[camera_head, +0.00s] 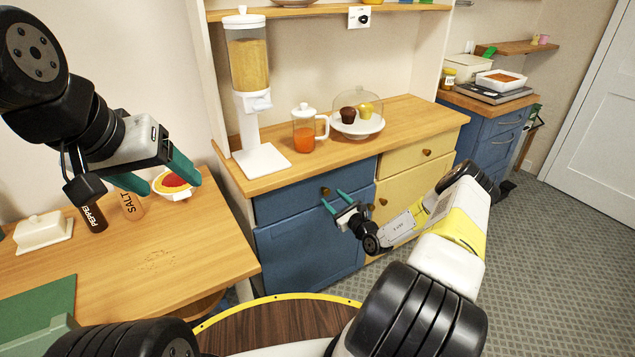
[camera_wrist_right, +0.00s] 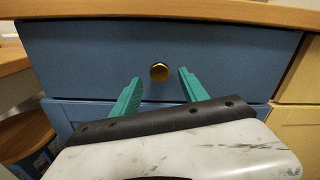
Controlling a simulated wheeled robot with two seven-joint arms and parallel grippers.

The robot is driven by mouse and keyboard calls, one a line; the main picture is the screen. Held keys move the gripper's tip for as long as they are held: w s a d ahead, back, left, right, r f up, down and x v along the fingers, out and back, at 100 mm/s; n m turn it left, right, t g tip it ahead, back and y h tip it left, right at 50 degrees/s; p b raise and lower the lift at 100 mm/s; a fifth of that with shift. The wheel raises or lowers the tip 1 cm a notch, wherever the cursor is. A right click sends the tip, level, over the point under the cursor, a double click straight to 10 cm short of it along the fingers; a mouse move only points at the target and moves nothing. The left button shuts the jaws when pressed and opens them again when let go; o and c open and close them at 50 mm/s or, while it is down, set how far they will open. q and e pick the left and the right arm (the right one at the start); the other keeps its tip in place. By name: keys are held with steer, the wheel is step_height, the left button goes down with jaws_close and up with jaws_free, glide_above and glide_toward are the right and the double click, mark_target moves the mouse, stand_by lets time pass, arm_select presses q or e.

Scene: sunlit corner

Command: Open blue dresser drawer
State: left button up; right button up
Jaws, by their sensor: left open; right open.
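The blue dresser drawer (camera_head: 285,202) is the upper left drawer under the wooden counter, and it looks shut. Its round brass knob (camera_head: 326,191) sits on the drawer front; in the right wrist view the knob (camera_wrist_right: 159,72) shows just beyond and between the fingertips. My right gripper (camera_head: 334,200) is open and empty in front of the drawer, with its green fingers pointing at the knob, apart from it. The drawer front (camera_wrist_right: 90,55) fills the upper part of the right wrist view. My left gripper (camera_head: 162,184) is open and empty above the wooden table at the left.
The counter (camera_head: 410,115) holds a cereal dispenser (camera_head: 248,90), a juice pitcher (camera_head: 304,130) and a covered cake stand (camera_head: 357,125). A blue cabinet door (camera_head: 305,245) is below the drawer, yellow drawers (camera_head: 415,160) to its right. The left table (camera_head: 170,245) holds shakers, a bowl and a butter dish.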

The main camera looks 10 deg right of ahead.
mark_target(327, 194)
steer(key=shift+x, duration=1.75)
steer(key=shift+c, duration=0.2)
jaws_close()
